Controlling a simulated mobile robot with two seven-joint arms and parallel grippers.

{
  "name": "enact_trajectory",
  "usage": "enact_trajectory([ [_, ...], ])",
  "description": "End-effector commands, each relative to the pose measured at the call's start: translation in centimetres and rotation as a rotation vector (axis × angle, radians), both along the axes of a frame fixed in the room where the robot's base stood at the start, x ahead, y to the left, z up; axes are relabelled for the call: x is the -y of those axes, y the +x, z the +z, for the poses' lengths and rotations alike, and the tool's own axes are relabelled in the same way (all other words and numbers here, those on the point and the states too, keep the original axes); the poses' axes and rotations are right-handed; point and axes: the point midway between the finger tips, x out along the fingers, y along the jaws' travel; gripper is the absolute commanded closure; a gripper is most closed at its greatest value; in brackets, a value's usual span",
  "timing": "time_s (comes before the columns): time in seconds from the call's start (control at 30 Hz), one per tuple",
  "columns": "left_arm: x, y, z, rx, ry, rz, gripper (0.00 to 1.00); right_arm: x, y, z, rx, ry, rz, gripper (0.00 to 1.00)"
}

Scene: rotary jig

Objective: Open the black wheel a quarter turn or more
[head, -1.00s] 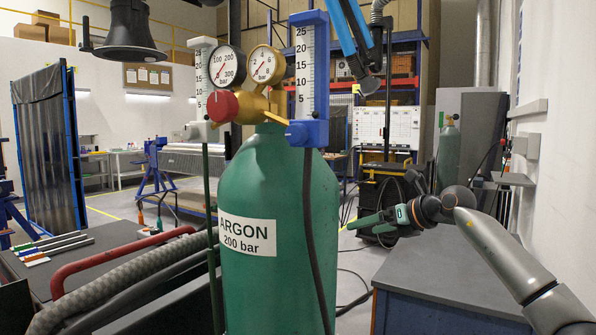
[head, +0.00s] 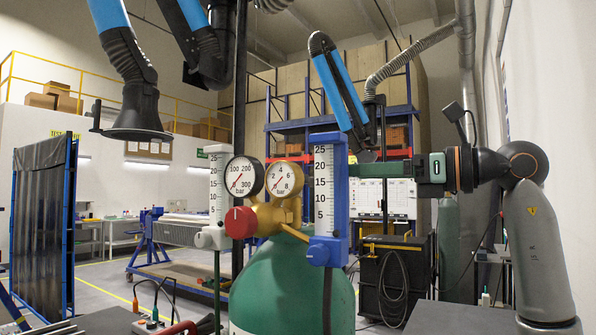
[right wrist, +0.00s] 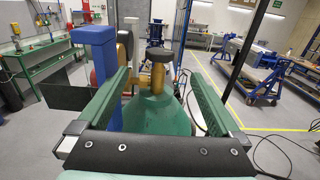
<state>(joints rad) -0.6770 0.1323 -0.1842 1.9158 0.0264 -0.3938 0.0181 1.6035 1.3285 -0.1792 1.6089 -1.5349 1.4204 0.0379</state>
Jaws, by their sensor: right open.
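The black wheel (right wrist: 152,57) sits on top of a brass valve (right wrist: 157,78) on the green gas cylinder (right wrist: 158,128), seen in the right wrist view. In the head view I cannot make out the wheel; the gauges and blue flowmeter (head: 329,200) stand in front. My right gripper (right wrist: 153,73) is open, its two green fingers apart and pointing toward the valve, with the wheel beyond and between them in the picture. In the head view the right gripper (head: 382,170) reaches in from the right beside the flowmeter. My left gripper is not in view.
Two round gauges (head: 241,177), a red knob (head: 240,222) and a white flowmeter (head: 220,195) crowd the valve. In the right wrist view the blue flowmeter (right wrist: 97,80) stands close to the left finger. A black extraction hood (head: 137,118) hangs at upper left.

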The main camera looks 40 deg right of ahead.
Motion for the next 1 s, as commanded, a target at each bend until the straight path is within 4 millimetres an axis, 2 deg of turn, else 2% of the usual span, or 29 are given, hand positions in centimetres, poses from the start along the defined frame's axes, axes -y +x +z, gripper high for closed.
enact_trajectory([
  [0.3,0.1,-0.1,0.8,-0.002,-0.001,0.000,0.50,-1.9,6.1,0.0,-0.003,0.001,0.003,0.00],
  [0.5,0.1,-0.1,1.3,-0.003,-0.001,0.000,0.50,-2.7,9.3,0.0,-0.003,0.001,0.002,0.00],
  [0.7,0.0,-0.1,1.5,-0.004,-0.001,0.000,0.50,-3.1,10.8,-0.1,-0.002,0.001,0.000,0.00],
  [1.0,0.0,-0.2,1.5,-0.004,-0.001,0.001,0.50,-3.1,11.0,-0.1,-0.002,0.001,-0.001,0.00],
])
